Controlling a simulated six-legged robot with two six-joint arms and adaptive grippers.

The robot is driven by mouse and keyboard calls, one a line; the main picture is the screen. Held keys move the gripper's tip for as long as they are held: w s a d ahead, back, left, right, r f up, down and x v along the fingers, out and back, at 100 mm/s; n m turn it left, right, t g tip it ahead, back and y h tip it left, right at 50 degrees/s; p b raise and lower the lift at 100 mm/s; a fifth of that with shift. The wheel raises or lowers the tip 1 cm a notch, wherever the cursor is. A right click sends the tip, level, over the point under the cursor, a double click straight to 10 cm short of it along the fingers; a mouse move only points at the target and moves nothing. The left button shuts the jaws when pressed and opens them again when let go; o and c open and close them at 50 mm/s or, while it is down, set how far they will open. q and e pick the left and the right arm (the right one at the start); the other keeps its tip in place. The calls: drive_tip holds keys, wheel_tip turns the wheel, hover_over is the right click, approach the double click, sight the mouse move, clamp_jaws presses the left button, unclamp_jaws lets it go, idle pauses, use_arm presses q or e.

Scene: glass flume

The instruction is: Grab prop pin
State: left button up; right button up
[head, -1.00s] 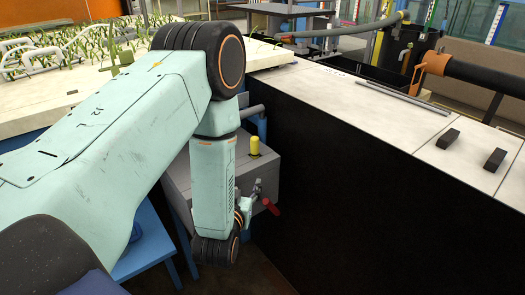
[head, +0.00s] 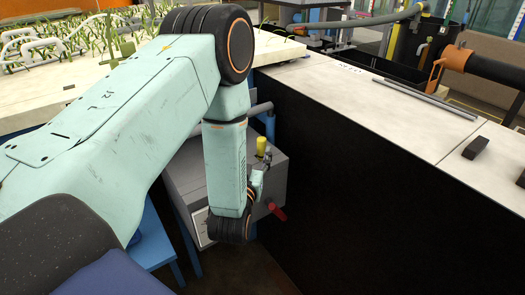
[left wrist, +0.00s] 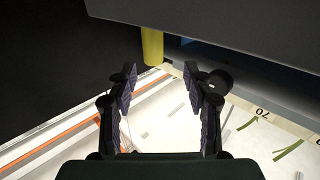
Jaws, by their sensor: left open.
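A short yellow cylinder (head: 261,145), which may be the prop pin, stands upright at the top of the grey box (head: 182,185). It also shows in the left wrist view (left wrist: 152,46), ahead of the fingertips and slightly left of the middle. My left gripper (left wrist: 160,74) is open, its two dark fingers apart with nothing between them. In the head view the left gripper (head: 262,165) is small and partly hidden by my forearm, close below the cylinder. I cannot tell whether it touches. My right gripper is in neither view.
A red handle (head: 277,211) sticks out by the grey box. A tall black-sided bench (head: 340,190) stands close on the right, with a metal bar (head: 425,98) and dark blocks (head: 475,147) on top. A pale bench with plants (head: 40,95) lies behind my arm.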

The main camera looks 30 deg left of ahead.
sight(261, 143)
use_arm(q)
drive_tip(key=shift+w+a, duration=0.25)
drive_tip(key=shift+w, duration=0.25)
drive_tip(key=x, duration=0.2)
drive_tip(key=d+b+x, duration=0.1)
drive_tip(key=x, duration=0.1)
drive_tip(key=shift+w+a+r, duration=0.1)
drive_tip(key=shift+w+a, duration=0.05)
drive_tip(key=shift+w, duration=0.35)
drive_tip(key=shift+w+a, duration=0.15)
drive_tip(key=shift+w, duration=0.05)
drive_tip(key=shift+s+r, duration=0.1)
drive_tip(key=shift+r, duration=0.05)
drive_tip(key=shift+c, duration=0.3)
drive_tip(key=c, duration=0.9)
clamp_jaws()
